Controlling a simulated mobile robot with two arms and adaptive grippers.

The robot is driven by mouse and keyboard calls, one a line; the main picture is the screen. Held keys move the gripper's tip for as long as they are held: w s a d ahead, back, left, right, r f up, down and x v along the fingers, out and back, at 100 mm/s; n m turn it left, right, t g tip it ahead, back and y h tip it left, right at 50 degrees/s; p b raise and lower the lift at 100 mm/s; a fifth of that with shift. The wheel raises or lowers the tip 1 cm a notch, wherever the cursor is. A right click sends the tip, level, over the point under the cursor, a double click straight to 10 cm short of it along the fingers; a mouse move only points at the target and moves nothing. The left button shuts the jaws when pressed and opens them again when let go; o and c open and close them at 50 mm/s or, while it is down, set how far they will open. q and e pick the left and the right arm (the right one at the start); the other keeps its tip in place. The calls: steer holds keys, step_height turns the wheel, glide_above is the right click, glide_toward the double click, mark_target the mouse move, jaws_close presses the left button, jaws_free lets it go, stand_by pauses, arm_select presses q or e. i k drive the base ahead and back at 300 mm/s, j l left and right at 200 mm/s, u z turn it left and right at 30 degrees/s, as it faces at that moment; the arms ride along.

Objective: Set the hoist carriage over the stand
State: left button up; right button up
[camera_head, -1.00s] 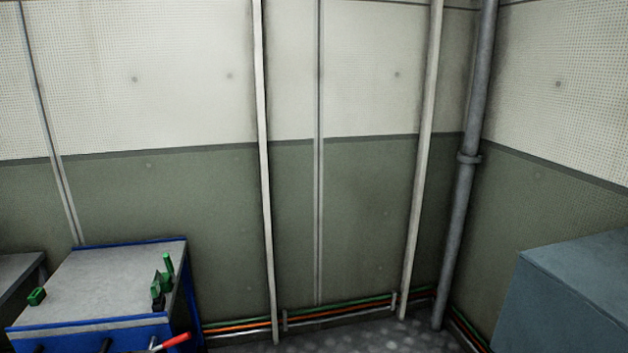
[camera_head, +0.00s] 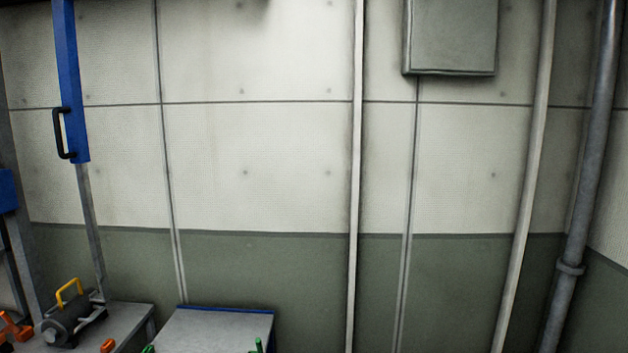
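A blue vertical beam with a black handle (camera_head: 68,95) hangs at the left in the head view, above a grey post. It may be part of the hoist; I cannot tell which part is the carriage. Below it, a dark grey cylindrical unit with a yellow handle (camera_head: 72,315) rests on a grey-topped bench (camera_head: 128,325), at the lower left. I cannot tell which thing is the stand. Another blue part (camera_head: 7,190) is cut off by the left edge. Neither of my grippers is in view.
A blue-edged cart with a grey top (camera_head: 215,328) stands right of the bench, with small green parts at its near side. Orange parts (camera_head: 14,330) lie at the far left. A grey wall box (camera_head: 450,38) is above. Pipes run down the right wall. The floor is out of view.

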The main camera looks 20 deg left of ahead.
mark_target(64, 21)
steer(key=u, duration=1.75)
